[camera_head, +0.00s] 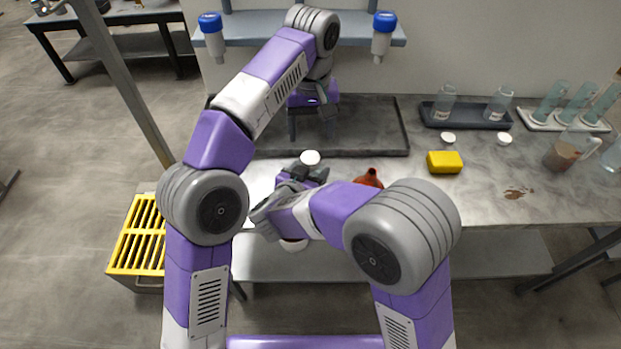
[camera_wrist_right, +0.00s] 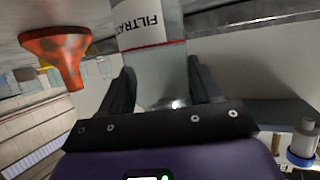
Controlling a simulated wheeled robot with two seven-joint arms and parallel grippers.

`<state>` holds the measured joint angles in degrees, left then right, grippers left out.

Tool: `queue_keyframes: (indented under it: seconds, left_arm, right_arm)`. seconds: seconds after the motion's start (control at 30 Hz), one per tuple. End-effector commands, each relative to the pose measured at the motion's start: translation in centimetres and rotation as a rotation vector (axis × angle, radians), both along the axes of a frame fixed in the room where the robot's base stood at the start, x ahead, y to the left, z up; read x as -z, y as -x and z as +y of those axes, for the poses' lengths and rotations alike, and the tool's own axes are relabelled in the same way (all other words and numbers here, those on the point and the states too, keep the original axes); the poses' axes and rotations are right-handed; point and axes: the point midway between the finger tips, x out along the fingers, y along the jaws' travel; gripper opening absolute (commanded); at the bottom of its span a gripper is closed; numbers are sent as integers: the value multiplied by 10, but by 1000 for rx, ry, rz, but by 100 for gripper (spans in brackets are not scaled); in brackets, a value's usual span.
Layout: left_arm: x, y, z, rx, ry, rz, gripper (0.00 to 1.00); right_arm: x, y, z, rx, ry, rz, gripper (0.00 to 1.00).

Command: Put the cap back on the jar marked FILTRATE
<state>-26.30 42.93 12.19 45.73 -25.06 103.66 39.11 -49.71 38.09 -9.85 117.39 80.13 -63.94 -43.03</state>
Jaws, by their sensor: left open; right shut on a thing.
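The jar marked FILTRATE (camera_wrist_right: 145,25) is clear glass with a white label and a red line. It shows between the fingers of my right gripper (camera_wrist_right: 160,90), which is shut on it. In the head view, my right gripper (camera_head: 306,177) and arm hide most of the jar. A white round cap (camera_head: 310,157) shows at these fingers and appears to be over the jar; I cannot tell if it is seated. My left gripper (camera_head: 324,112) is open above the dark tray, behind and apart from the cap.
An orange-brown funnel (camera_wrist_right: 58,50) stands close to the jar, partly hidden in the head view. A yellow sponge (camera_head: 444,162), two white caps (camera_head: 448,138) (camera_head: 504,138) and a dark rack (camera_head: 465,121) with jars lie to the right. The dark tray (camera_head: 378,130) looks empty.

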Motion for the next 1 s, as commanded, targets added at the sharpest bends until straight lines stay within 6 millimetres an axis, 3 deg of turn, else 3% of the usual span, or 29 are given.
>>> queue_keyframes:
  seconds: [0.3,0.77,1.0]
  left_arm:
    - [-2,0,1,-267,4,-6,71]
    - [-1,-1,1,-283,3,-7,71]
    - [20,0,2,-281,1,-5,71]
  right_arm:
    - [0,0,0,0,0,-1,0]
    - [0,0,0,0,0,-1,0]
    - [0,0,0,0,0,-1,0]
